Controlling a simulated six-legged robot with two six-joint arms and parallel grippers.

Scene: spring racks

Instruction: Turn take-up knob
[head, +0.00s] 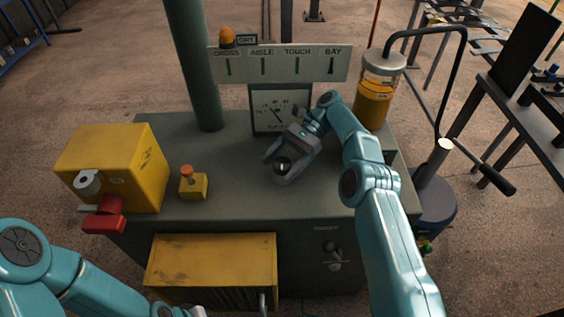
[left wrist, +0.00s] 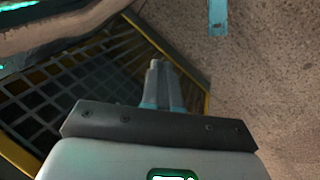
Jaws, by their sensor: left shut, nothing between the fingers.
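A dark round knob (head: 282,164) shows on the grey bench top, between the spread fingers of my right gripper (head: 276,166). The gripper reaches down at it from the right; whether the fingers touch it I cannot tell. Another dark knob with a small lever (head: 331,248) is on the bench's front face, under a small label too small to read. Which of the two is the take-up knob I cannot tell. My left gripper (left wrist: 158,68) is shut and empty in the left wrist view, over a dark grid with a yellow edge. In the head view its arm is low at left.
A yellow box (head: 112,165) with a red handle stands at bench left, beside a small yellow block with an orange button (head: 190,186). A dial gauge (head: 280,108) and a labelled sign (head: 280,63) stand behind. An orange-filled jar (head: 376,95) is at back right. A yellow cabinet (head: 212,258) juts from the front.

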